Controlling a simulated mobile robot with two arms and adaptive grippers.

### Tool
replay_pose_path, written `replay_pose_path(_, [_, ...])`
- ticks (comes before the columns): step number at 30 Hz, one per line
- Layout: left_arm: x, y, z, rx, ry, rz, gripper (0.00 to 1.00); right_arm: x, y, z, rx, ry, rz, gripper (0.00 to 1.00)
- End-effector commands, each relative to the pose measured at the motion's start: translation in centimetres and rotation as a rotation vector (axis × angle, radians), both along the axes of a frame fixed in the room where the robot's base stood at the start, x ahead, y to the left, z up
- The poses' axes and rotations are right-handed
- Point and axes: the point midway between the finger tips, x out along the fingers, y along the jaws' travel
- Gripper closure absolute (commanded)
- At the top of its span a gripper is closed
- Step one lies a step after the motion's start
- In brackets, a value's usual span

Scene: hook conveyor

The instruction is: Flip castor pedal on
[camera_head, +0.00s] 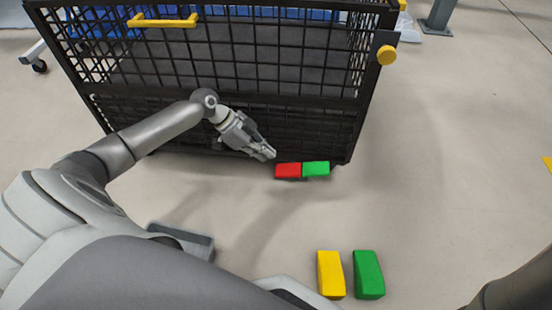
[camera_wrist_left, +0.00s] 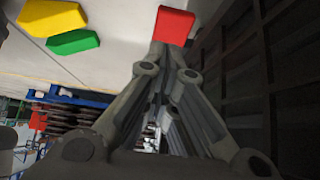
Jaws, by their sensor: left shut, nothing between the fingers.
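The castor pedal is a red half (camera_head: 288,170) and a green half (camera_head: 316,168) side by side, low at the near right corner of the black mesh cart (camera_head: 357,130). My left gripper (camera_head: 270,154) is shut and empty, its fingertips just above and left of the red half. Any contact cannot be told. In the left wrist view the red half (camera_wrist_left: 174,25) shows just beyond the closed fingertips (camera_wrist_left: 160,48); the green half is not clearly seen there. My right gripper is out of view.
A yellow block (camera_head: 330,274) and a green block (camera_head: 368,274) are low in the head view, near my body. The floor (camera_head: 450,170) right of the cart is clear.

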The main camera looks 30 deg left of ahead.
Motion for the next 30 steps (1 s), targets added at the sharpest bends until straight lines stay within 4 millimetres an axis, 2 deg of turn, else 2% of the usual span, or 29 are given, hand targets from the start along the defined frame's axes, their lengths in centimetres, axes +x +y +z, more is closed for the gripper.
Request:
replay_pose_path(3, [-0.7, 1.3, 1.7, 0.002, 0.001, 0.0, 1.0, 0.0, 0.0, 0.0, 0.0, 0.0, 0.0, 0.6])
replay_pose_path(9, [-1.2, 2.3, 3.2, 0.0, 0.001, -0.001, 1.0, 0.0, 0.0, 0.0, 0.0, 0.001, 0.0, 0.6])
replay_pose_path(27, [-1.2, 2.4, 3.4, -0.001, 0.0, -0.001, 1.0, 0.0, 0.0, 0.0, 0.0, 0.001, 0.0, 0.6])
replay_pose_path(30, [-1.0, 2.0, 3.4, -0.001, -0.012, 0.008, 1.0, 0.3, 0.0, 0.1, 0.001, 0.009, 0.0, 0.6])
